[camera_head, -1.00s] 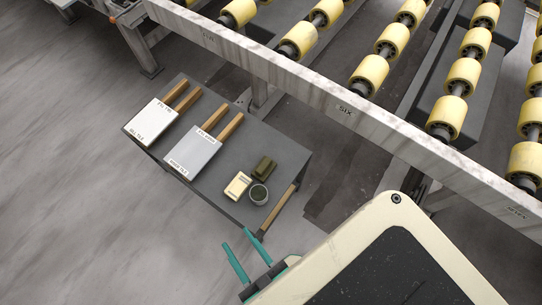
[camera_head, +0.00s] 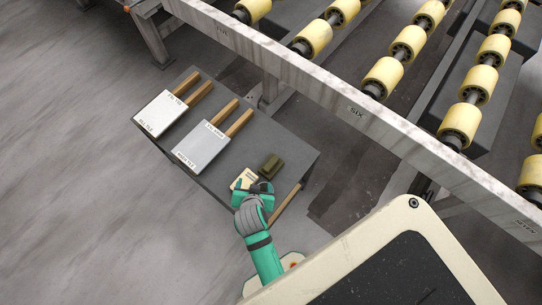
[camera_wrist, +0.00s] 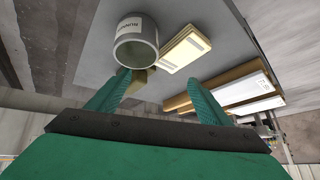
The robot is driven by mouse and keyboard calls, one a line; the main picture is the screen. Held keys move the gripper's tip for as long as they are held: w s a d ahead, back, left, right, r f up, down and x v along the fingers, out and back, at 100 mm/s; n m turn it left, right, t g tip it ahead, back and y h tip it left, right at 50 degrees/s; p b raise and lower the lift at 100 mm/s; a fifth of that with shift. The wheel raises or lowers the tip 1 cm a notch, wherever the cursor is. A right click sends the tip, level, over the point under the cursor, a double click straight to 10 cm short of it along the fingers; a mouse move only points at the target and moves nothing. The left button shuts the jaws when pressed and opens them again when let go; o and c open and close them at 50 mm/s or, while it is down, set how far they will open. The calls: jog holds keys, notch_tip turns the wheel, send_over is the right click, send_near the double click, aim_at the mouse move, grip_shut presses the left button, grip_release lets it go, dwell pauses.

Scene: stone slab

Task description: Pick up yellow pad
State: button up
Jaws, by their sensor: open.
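The yellow pad (camera_head: 243,179) is a pale yellow block with a label, lying on the dark grey slab-topped bench (camera_head: 225,172). It also shows in the wrist view (camera_wrist: 186,48), beyond the fingertips and right of centre. My gripper (camera_wrist: 158,78) is open with nothing held. In the head view my gripper (camera_head: 264,188) is over the front right of the bench, just right of the pad and partly covering its edge. I cannot tell its height above the bench.
A grey cup (camera_wrist: 136,48) stands close beside the pad; my gripper mostly hides it in the head view. An olive block (camera_head: 271,166) lies behind. A stone-like beam (camera_head: 330,102) and rollers are behind the bench.

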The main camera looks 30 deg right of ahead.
aim_at(270, 164)
jog(key=w+d+r+m+g, duration=0.1)
jog(key=d+m, duration=0.1)
jog(key=w+d+r+m+g, duration=0.1)
jog(key=w+d+m+g, duration=0.1)
jog(key=w+d+r+m+g, duration=0.1)
jog(key=w+d+m+g, duration=0.1)
jog(key=d, duration=0.1)
jog(key=shift+d+h, duration=0.1)
jog(key=shift+h, duration=0.3)
jog(key=x, duration=0.6)
jog(key=shift+s+f, duration=0.15)
jog(key=shift+x, duration=2.1)
jog(key=c, duration=1.3)
